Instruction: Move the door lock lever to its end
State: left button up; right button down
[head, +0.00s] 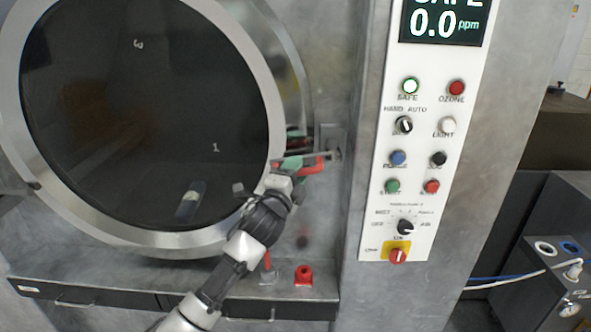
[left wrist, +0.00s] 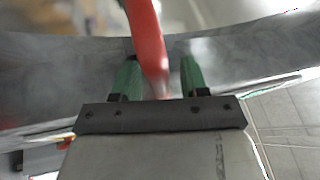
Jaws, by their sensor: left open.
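The door lock lever (head: 312,167) is red and sits at the right side of the round door (head: 262,75), by a metal bracket. In the left wrist view the red lever (left wrist: 147,42) comes down from the top and lies between my green fingers, nearer the left one. My left gripper (head: 301,163) is at the lever, with its fingers open on either side of it; the fingers also show in the left wrist view (left wrist: 160,70). Part of the lever is hidden by the gripper in the head view. My right gripper is not in view.
A white control panel (head: 420,135) with knobs and buttons is on the grey column right of the lever. Its display (head: 446,22) reads 0.0 ppm. A red fitting (head: 303,275) stands on the ledge (head: 100,263) below. Dark equipment (head: 540,225) is at the far right.

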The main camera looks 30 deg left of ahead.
pick_arm(q)
grip_shut()
jog(key=shift+f, duration=0.1)
